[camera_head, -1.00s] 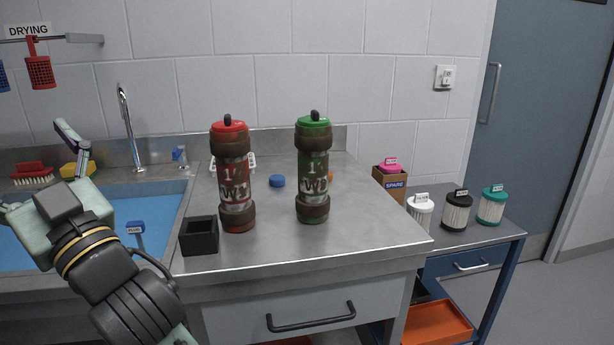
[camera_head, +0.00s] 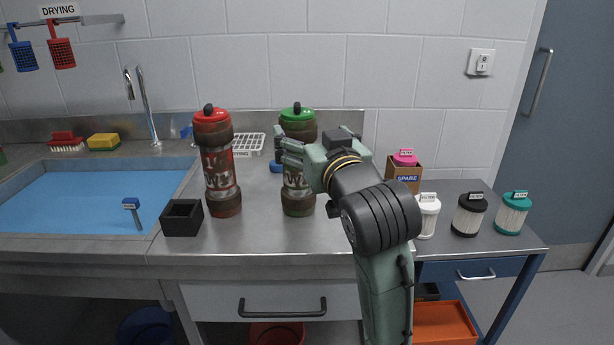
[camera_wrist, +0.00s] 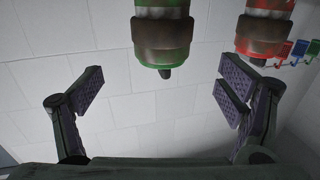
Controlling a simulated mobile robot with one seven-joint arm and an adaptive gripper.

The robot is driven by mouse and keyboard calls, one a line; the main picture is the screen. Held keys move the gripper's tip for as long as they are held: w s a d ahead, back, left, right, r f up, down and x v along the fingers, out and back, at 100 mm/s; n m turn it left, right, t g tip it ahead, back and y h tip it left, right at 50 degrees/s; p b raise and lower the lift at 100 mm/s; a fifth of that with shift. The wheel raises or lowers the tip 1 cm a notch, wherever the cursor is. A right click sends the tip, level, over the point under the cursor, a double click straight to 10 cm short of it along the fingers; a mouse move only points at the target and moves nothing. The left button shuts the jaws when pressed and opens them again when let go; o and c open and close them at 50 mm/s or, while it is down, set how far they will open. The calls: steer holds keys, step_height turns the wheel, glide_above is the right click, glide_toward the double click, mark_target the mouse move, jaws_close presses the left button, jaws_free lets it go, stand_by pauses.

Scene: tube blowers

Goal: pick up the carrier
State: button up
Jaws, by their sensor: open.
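Two upright canister-shaped carriers stand on the steel counter, one with a red cap (camera_head: 217,160) and one with a green cap (camera_head: 298,126). The task does not say which one is meant. My gripper (camera_head: 284,153) is at the green-capped carrier in the head view and hides part of its middle. In the wrist view my gripper (camera_wrist: 164,92) has its fingers spread wide with nothing between the pads. There the green carrier (camera_wrist: 163,35) appears upside down, ahead between the fingers. The red carrier (camera_wrist: 266,30) is to its right. I cannot tell whether a finger touches the green carrier.
A black square holder (camera_head: 182,218) stands left of the red carrier. A sink (camera_head: 90,205) with a tap is at left. A white rack (camera_head: 248,144) lies behind. At right, a side table (camera_head: 455,240) holds several filters and a spare box (camera_head: 405,174).

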mark_target(302, 127)
steer(key=x, duration=0.4)
steer(key=shift+a+p, duration=0.15)
steer(key=shift+p, duration=0.15)
steer(key=p+x, duration=0.2)
steer(key=x, duration=0.3)
steer(key=shift+w, duration=0.25)
steer(key=shift+c, duration=0.2)
steer(key=c, duration=1.9)
